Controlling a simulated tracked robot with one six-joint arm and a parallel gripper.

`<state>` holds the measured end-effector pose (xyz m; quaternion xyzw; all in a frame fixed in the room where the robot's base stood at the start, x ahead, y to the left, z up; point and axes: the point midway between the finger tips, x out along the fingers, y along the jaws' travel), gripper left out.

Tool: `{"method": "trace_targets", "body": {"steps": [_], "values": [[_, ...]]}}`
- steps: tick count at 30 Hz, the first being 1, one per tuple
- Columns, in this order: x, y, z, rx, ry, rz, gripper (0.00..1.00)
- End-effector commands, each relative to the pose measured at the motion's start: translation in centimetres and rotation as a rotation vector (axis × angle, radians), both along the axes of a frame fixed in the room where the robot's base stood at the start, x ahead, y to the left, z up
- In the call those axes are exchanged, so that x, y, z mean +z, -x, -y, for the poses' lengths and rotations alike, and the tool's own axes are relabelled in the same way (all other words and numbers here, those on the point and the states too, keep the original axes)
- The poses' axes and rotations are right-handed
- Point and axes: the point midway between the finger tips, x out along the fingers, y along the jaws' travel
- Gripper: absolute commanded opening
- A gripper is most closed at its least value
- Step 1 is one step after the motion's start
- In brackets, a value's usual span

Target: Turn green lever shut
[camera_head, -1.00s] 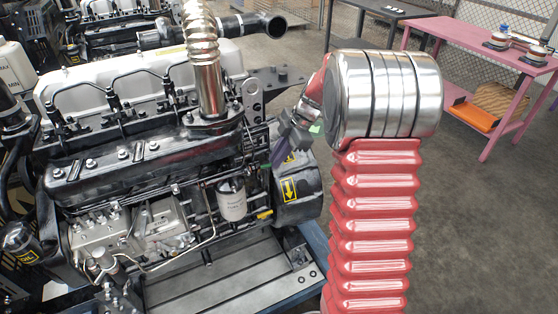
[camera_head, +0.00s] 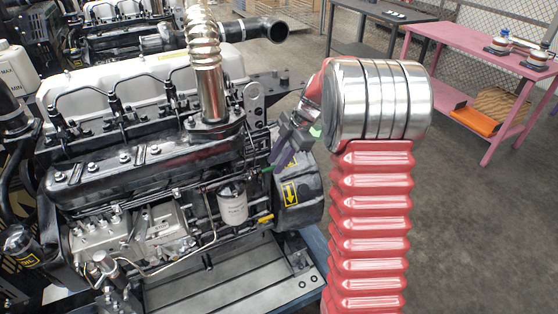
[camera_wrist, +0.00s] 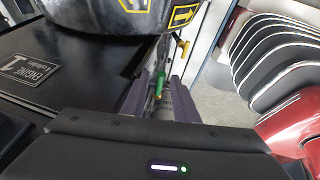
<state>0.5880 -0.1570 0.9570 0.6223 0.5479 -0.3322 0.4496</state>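The green lever (camera_wrist: 161,80) shows in the wrist view between the two purple fingers of my gripper (camera_wrist: 158,92), near their tips. The fingers are apart, with a gap on each side of the lever, and I see no contact. An orange tip shows just below the green part. In the head view my gripper (camera_head: 276,158) is angled down and left at the right end of the near engine. A small bit of green (camera_head: 267,169) shows at its fingertips there. The lever's mount is hidden or too small to make out.
A yellow lever (camera_wrist: 182,48) stands just beyond the fingers, beside a dark rounded housing (camera_wrist: 105,15). The near engine (camera_head: 130,160) fills the left side, with a white filter (camera_head: 232,204) close by. A pink table (camera_head: 480,50) stands at the back right; floor between is clear.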

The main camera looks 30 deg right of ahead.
Motion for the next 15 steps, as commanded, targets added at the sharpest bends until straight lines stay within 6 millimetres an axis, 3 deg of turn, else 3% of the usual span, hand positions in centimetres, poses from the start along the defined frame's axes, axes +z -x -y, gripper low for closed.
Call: {"method": "trace_targets", "body": {"steps": [10, 15], "values": [[0.2, 0.1, 0.1, -0.001, 0.000, 0.000, 0.29], [1.4, 0.3, 0.6, -0.001, 0.000, 0.002, 0.29]]}}
